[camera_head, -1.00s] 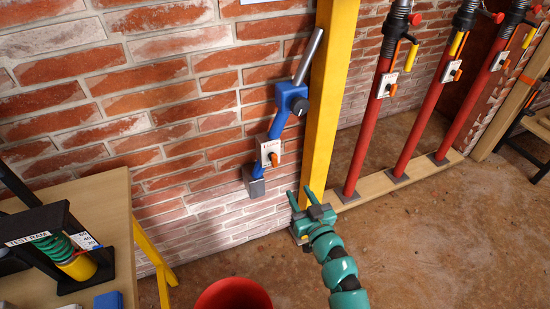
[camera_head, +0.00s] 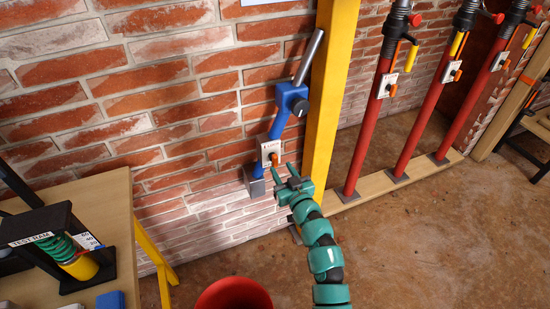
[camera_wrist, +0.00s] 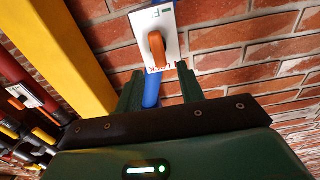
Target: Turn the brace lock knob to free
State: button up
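The blue brace (camera_head: 284,123) leans against the brick wall beside the yellow post. Its white lock plate (camera_head: 269,153) carries an orange knob (camera_head: 274,159). In the wrist view the plate (camera_wrist: 169,18) shows the word LOCK at the end nearer my gripper, and a letter F at the other end. The orange knob (camera_wrist: 157,48) lies lengthwise along the plate, with one end toward LOCK. My gripper (camera_head: 283,170) is open just below and right of the plate.
The yellow post (camera_head: 331,95) stands close to the right of the brace. Several red props (camera_head: 370,135) stand on a timber sill further right. A red bucket (camera_head: 234,294) is on the floor below. A bench with a test ram (camera_head: 75,250) is at left.

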aim_at(276, 161)
jog(key=shift+x, duration=3.3)
grip_shut()
